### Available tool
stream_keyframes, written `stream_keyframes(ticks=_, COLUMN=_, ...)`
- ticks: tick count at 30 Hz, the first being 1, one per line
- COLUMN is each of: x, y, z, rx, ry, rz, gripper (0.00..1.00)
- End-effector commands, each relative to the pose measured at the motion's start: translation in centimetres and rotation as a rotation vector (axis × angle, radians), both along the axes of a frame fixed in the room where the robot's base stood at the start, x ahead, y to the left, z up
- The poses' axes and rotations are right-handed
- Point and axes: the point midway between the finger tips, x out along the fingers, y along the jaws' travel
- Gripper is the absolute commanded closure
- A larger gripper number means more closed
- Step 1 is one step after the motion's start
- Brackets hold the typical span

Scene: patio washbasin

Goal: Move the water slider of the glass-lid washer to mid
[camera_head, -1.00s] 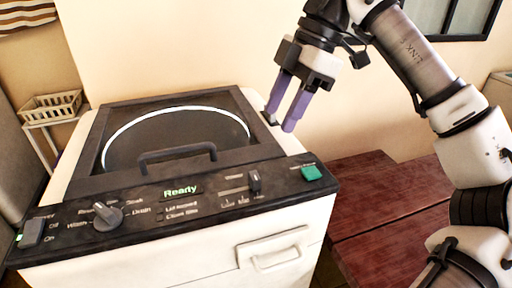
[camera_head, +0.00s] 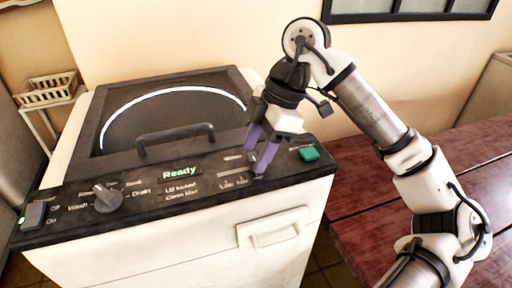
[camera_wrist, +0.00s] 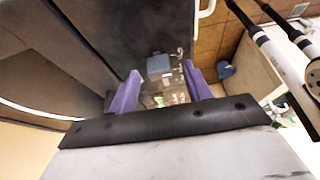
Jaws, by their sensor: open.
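The glass-lid washer (camera_head: 200,228) is white with a black control panel. In the wrist view the water slider (camera_wrist: 158,66) is a grey block on the panel. It lies between my gripper's fingertips (camera_wrist: 160,75). In the head view my gripper (camera_head: 257,163) has its purple fingers down at the right end of the slider's track, and they mostly hide the knob. The fingers are apart, one on each side of the slider; I cannot tell whether either touches it. The small labels under the track are too blurred to read surely.
A green button (camera_head: 309,153) is on the panel right of my gripper. A mode knob (camera_head: 107,198) and power switch (camera_head: 34,214) are at the left. The closed lid's handle (camera_head: 176,139) rises behind the panel. A red wooden table (camera_head: 370,190) stands at the right.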

Motion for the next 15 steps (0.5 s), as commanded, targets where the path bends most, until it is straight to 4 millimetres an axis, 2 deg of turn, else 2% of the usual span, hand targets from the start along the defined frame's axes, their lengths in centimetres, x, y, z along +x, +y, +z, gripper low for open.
stream_keyframes(ticks=11, x=-0.09, y=0.23, z=-0.57, rx=0.001, ry=0.0, rz=0.001, gripper=0.51)
stream_keyframes(ticks=15, x=-0.08, y=0.23, z=-0.56, rx=0.001, ry=0.0, rz=0.0, gripper=0.69)
